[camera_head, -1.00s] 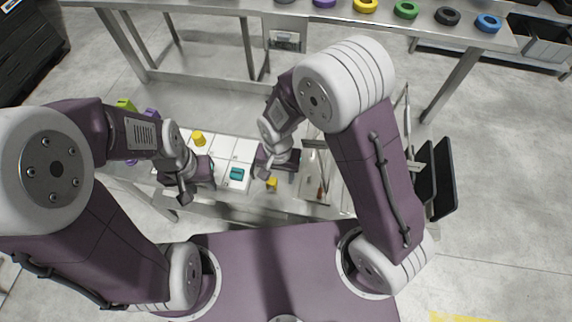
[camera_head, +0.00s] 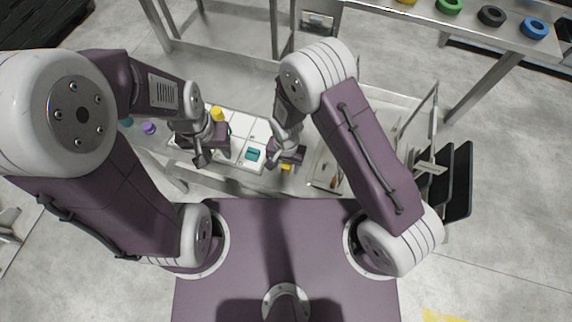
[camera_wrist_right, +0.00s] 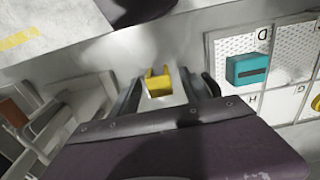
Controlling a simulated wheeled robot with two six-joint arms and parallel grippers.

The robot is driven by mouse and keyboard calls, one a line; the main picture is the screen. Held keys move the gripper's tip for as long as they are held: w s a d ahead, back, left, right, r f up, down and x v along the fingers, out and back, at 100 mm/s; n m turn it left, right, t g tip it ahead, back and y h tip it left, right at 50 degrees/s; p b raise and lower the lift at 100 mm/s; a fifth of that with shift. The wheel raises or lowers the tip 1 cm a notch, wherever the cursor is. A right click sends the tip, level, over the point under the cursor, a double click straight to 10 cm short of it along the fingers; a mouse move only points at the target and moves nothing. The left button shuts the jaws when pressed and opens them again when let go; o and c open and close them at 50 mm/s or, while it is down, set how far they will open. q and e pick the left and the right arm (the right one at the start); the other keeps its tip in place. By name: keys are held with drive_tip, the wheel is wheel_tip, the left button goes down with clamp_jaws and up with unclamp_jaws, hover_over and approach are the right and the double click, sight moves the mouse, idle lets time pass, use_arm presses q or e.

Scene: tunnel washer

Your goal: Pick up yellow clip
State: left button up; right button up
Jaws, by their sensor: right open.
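The yellow clip (camera_head: 287,168) is a small U-shaped piece on the table, just right of a white lettered tray. In the head view it is mostly hidden under my right gripper (camera_head: 288,162). In the right wrist view the clip (camera_wrist_right: 158,82) shows between the two spread fingers of the right gripper (camera_wrist_right: 168,90), with gaps at its sides. I cannot tell how far above it the fingers are. My left gripper (camera_head: 202,158) hangs over the left part of the tray, its fingers too small to read.
The white tray (camera_wrist_right: 268,101) has lettered cells; a teal block (camera_wrist_right: 246,69) lies in cell D. A yellow cylinder (camera_head: 217,114) stands by the left gripper. A purple piece (camera_head: 148,127) lies further left. A metal tray with tools (camera_head: 333,172) lies to the right.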

sight(286, 165)
drive_tip(key=shift+f, duration=0.4)
clamp_jaws()
drive_tip(key=shift+r, duration=0.1)
wheel_tip(286, 165, up, 10)
drive_tip(key=shift+f, duration=0.1)
